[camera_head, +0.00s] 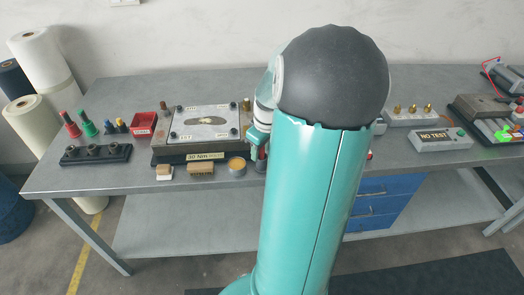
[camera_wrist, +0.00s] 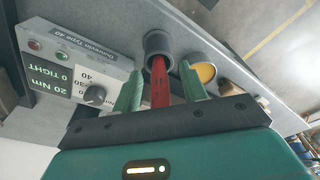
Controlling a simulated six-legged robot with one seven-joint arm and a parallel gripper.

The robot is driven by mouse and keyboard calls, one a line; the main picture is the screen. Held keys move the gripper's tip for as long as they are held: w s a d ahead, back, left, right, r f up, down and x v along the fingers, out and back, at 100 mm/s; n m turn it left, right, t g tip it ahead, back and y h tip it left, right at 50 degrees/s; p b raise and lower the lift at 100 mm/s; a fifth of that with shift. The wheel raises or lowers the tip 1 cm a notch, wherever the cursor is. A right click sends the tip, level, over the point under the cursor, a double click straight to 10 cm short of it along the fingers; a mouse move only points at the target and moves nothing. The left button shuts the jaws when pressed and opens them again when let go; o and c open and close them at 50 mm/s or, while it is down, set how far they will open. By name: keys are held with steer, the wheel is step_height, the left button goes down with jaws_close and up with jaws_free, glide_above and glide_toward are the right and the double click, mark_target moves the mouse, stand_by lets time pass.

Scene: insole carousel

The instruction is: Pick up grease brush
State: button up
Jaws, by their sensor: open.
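In the wrist view a red handle (camera_wrist: 160,88), which looks like the grease brush, stands in a dark round holder (camera_wrist: 158,42). Its lower end is hidden inside the holder. My gripper (camera_wrist: 161,80) is open, with one green finger on each side of the handle. I cannot tell whether either finger touches it. In the head view my gripper (camera_head: 258,143) is at the right of the clamped plate fixture, partly hidden behind my arm. A round tin (camera_head: 236,166) with orange-yellow contents is beside the holder and also shows in the wrist view (camera_wrist: 205,73).
A grey control box (camera_wrist: 80,70) with a knob stands close by in the wrist view. The bench's front left (camera_head: 100,180) is clear.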

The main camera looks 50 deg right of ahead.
jaws_close()
